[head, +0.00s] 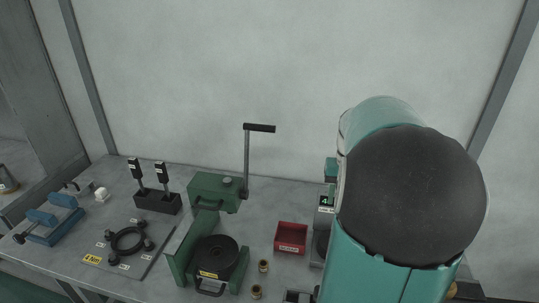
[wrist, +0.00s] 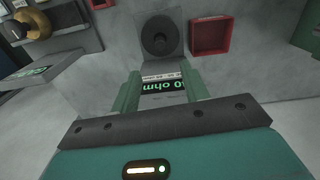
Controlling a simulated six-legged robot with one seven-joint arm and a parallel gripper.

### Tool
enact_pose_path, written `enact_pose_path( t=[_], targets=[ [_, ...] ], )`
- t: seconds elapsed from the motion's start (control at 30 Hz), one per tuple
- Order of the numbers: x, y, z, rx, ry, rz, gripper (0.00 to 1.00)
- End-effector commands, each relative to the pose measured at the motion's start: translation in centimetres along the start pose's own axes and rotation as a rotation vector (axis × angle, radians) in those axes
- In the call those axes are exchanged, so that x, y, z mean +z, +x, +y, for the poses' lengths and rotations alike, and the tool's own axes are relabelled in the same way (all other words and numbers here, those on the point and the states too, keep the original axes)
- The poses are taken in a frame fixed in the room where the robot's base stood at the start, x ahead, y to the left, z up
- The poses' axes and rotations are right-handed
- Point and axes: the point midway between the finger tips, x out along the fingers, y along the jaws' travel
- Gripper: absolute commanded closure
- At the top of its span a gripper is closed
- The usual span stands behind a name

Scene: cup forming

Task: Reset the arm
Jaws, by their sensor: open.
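My arm fills the right of the head view, teal with a large dark round joint cover. My gripper (wrist: 160,120) is at the bottom of the wrist view, a teal body with a dark bar across its front. It is open, with nothing visibly held. In the head view it is hidden behind the arm. Past that is a grey plate with a black disc (wrist: 160,35).
A red tray (head: 291,237) stands left of my arm; it also shows in the wrist view (wrist: 210,35). A green press (head: 213,190) with an upright lever (head: 246,160), a black block with two probes (head: 158,201), a ring fixture (head: 126,241) and a blue vise (head: 52,220) stand further left.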

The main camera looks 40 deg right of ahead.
Motion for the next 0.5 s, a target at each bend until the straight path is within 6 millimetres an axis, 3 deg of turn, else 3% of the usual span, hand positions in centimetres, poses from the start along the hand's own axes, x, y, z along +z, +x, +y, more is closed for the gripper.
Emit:
enact_pose_path(
  t=[0.27,0.37,0.5],
  targets=[
    [0.3,-0.3,-0.9,0.002,-0.018,0.009,0.55],
    [1.4,-1.4,-3.6,0.009,-0.068,0.042,0.55],
    [4.6,-3.4,-9.4,0.014,-0.190,0.119,0.55]
  ],
)
